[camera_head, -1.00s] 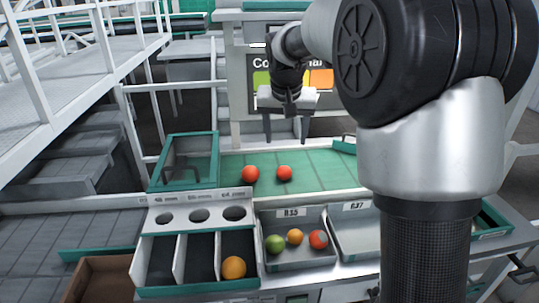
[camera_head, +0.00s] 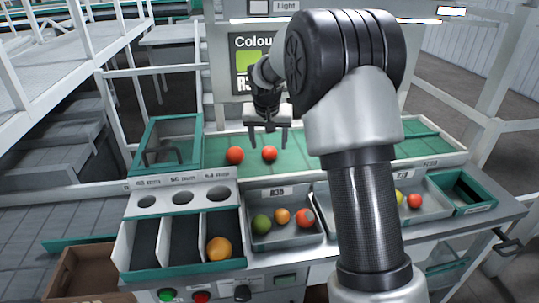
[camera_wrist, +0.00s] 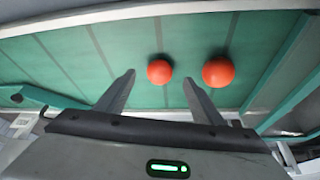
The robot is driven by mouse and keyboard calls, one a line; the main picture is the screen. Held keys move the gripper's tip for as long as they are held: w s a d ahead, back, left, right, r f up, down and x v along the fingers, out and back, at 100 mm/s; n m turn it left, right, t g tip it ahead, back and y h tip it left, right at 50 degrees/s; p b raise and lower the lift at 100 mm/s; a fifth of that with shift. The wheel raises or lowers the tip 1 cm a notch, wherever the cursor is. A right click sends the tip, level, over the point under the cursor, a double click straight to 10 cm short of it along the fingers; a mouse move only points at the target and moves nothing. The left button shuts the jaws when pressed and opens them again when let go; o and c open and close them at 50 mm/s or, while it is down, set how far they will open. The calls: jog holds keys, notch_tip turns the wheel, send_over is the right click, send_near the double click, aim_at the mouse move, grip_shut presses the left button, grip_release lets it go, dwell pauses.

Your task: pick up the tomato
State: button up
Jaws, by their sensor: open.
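Two red tomatoes lie on the green belt: a left one (camera_head: 235,155) and a right one (camera_head: 269,153). My gripper (camera_head: 269,146) is open and empty, pointing down with its fingers above and around the line of the right tomato. In the wrist view, one tomato (camera_wrist: 160,72) shows centred between the spread fingertips (camera_wrist: 159,79), beyond them. The other tomato (camera_wrist: 218,72) lies just outside the right finger. I see no contact with either tomato.
In front stand a three-lane rack (camera_head: 185,262) with an orange tomato (camera_head: 219,248), a grey tray (camera_head: 287,241) with green, orange and red tomatoes, and another tray with yellow and red ones (camera_head: 414,201). A green-framed clear panel (camera_head: 170,143) stands left of the belt.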

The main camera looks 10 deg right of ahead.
aim_at(269, 150)
jog(key=x, duration=0.5)
jog(key=shift+b, duration=0.35)
jog(key=c, duration=0.9)
jog(key=shift+o, duration=0.2)
